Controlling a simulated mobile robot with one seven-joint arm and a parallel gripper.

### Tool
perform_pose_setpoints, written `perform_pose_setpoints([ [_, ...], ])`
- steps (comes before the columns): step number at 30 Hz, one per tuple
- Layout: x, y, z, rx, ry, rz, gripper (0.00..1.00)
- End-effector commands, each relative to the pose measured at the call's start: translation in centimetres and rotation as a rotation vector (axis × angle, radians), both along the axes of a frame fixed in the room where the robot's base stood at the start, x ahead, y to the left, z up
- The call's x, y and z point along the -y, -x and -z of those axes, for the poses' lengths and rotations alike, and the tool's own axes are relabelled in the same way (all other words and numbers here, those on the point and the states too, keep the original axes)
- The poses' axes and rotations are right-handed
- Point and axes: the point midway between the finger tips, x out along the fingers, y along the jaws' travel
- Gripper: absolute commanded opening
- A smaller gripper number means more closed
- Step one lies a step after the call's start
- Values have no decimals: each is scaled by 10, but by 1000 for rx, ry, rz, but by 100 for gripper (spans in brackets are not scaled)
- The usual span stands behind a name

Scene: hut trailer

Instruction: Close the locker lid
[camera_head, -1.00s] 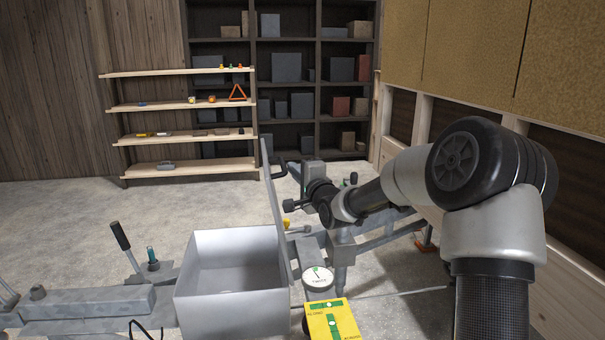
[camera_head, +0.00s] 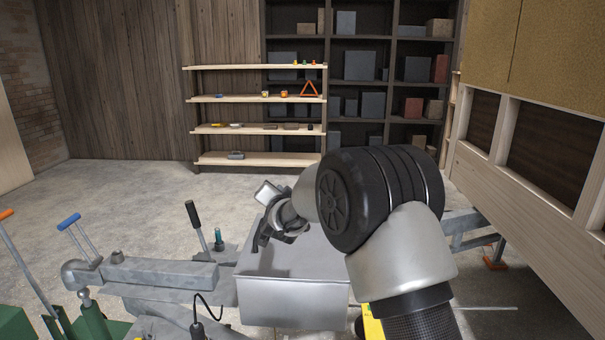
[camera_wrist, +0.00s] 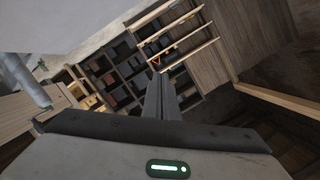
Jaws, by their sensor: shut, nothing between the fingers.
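The grey metal locker (camera_head: 292,303) stands low in front of me in the head view. A grey panel that looks like its lid (camera_head: 315,258) lies across the top, partly hidden by my arm. I cannot tell whether it sits fully on the rim. My gripper (camera_head: 262,240) is over the left part of the locker top, close to the panel; contact is unclear. In the wrist view the fingers (camera_wrist: 160,97) are together and empty.
A grey drawbar (camera_head: 160,270) with a black-handled lever (camera_head: 196,225) lies left of the locker. A wooden shelf rack (camera_head: 255,130) stands behind. Concrete floor (camera_head: 130,195) behind is clear.

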Motion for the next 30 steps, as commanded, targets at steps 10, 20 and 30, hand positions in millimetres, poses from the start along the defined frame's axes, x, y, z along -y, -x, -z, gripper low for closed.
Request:
perform_pose_setpoints([
  [10, -52, 1, 73, 0, 300, -3, 0],
  [20, -68, 0, 119, 0, 390, 0, 0],
  [30, -72, 0, 133, -2, 387, -2, 0],
])
